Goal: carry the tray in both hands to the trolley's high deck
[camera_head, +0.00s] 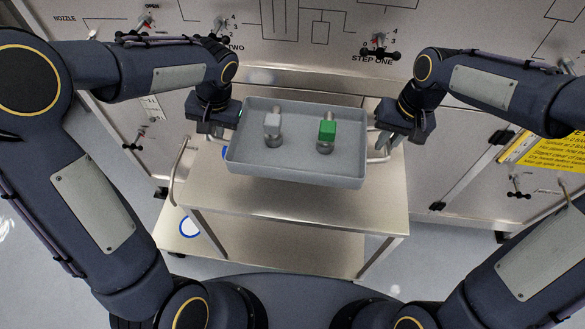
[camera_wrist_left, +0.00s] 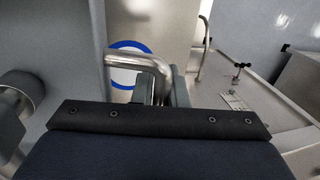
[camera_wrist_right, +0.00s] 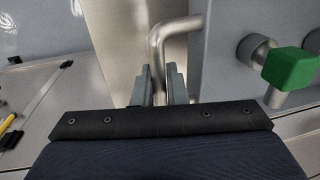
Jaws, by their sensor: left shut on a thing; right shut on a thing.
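The grey tray (camera_head: 295,172) is level over the trolley's high deck (camera_head: 300,205); I cannot tell how large the gap is. My left gripper (camera_head: 228,124) is shut on the tray's left handle, a bent metal bar also in the left wrist view (camera_wrist_left: 150,62). My right gripper (camera_head: 383,140) is shut on the tray's right handle, seen in the right wrist view (camera_wrist_right: 160,40). The tray holds a fitting with a white block (camera_head: 272,122) and one with a green block (camera_head: 327,130). The fingertips are partly hidden in the head view.
The trolley has a lower deck (camera_head: 270,246) with a blue ring (camera_head: 190,226) and a side rail (camera_head: 180,168). Another blue ring (camera_wrist_left: 125,62) shows partly behind the left handle. A panel with valves (camera_head: 378,45) stands behind the trolley. A yellow label (camera_head: 545,147) is at right.

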